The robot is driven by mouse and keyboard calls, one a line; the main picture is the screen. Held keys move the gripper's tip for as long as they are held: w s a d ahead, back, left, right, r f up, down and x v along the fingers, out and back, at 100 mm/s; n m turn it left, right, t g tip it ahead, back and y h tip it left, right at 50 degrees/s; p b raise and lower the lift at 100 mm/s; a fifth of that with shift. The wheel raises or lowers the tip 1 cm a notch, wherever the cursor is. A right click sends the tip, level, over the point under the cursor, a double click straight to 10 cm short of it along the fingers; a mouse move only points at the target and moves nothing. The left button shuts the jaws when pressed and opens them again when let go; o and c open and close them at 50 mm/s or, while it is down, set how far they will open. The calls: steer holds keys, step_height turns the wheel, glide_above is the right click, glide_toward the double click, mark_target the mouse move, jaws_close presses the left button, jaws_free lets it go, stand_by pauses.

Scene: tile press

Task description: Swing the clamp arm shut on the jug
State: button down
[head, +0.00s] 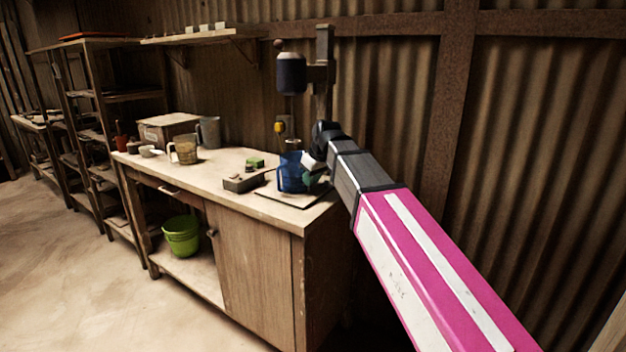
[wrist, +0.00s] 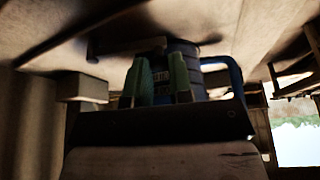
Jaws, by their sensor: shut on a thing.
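The blue jug (head: 289,172) stands upright on the bench below the press. In the wrist view the jug (wrist: 204,82) is behind my fingers, with its blue handle (wrist: 236,74) to the right. My gripper (head: 311,176) is at the jug's right side in the head view. Its two green fingers (wrist: 160,70) are a small gap apart in front of the jug, a gap narrower than its body. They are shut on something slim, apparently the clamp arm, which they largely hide. I cannot tell the clamp arm's angle, or whether it touches the jug.
The press (head: 291,75) rises over the jug against the corrugated wall. A yellow knob (head: 278,127) shows beside it. A grey tray (head: 243,183) and a green block (head: 256,162) lie left of the jug. A pitcher (head: 185,149) and a box (head: 165,130) stand farther left.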

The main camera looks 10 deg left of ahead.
steer(key=c, duration=1)
jaws_free()
steer(key=v, duration=1.1)
steer(key=shift+f, duration=0.1)
